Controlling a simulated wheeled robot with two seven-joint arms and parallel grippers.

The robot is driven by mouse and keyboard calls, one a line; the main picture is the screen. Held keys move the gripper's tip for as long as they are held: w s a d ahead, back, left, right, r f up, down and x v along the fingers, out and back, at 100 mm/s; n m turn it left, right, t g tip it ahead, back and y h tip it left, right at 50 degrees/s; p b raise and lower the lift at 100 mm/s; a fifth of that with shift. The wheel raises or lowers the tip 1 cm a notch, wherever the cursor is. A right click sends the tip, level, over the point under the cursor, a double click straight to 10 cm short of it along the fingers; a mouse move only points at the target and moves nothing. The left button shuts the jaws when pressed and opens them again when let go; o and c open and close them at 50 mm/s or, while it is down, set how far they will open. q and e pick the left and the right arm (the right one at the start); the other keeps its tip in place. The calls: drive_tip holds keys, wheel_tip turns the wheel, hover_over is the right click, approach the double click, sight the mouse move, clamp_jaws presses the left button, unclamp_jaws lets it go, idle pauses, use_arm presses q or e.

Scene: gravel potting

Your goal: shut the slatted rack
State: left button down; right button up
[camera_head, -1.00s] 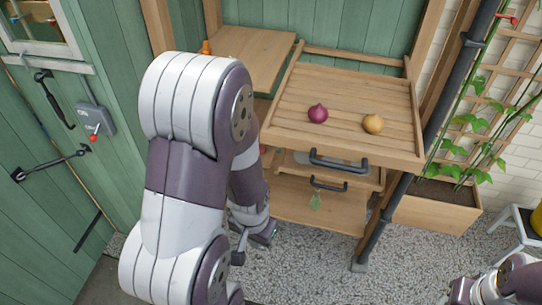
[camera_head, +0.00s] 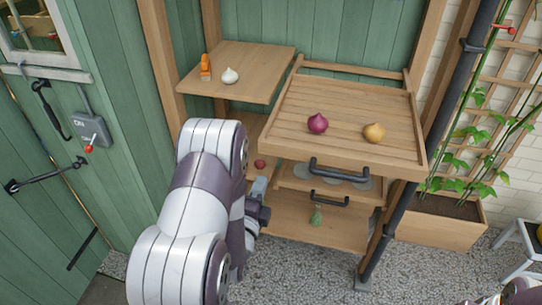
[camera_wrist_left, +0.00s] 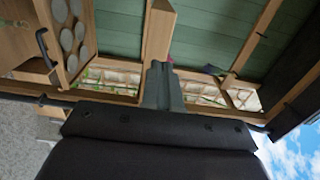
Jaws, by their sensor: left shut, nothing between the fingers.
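The slatted rack (camera_head: 345,110) is a wooden tray with a dark bar handle (camera_head: 340,170) on its front edge. It sticks out forward over the lower shelves. A red onion (camera_head: 317,123) and a yellow onion (camera_head: 373,133) lie on its slats. My left gripper (camera_head: 259,188) is left of the rack and lower than it, apart from the handle. In the left wrist view my left gripper (camera_wrist_left: 160,85) is shut and empty. Only a bit of my right arm shows at the bottom right corner; its gripper is out of view.
Below the rack is a drawer (camera_head: 300,180) with grey discs and a second handle (camera_head: 330,202). A side board (camera_head: 240,70) at left holds a white bulb (camera_head: 230,76) and an orange object (camera_head: 205,66). A planter (camera_head: 440,222) stands at right. Gravel in front is open.

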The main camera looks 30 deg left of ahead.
sight(275, 150)
use_arm(q)
drive_tip(key=p+x, duration=0.2)
drive_tip(key=x, duration=0.8)
drive_tip(key=shift+w, duration=0.4)
drive_tip(key=shift+f, duration=0.1)
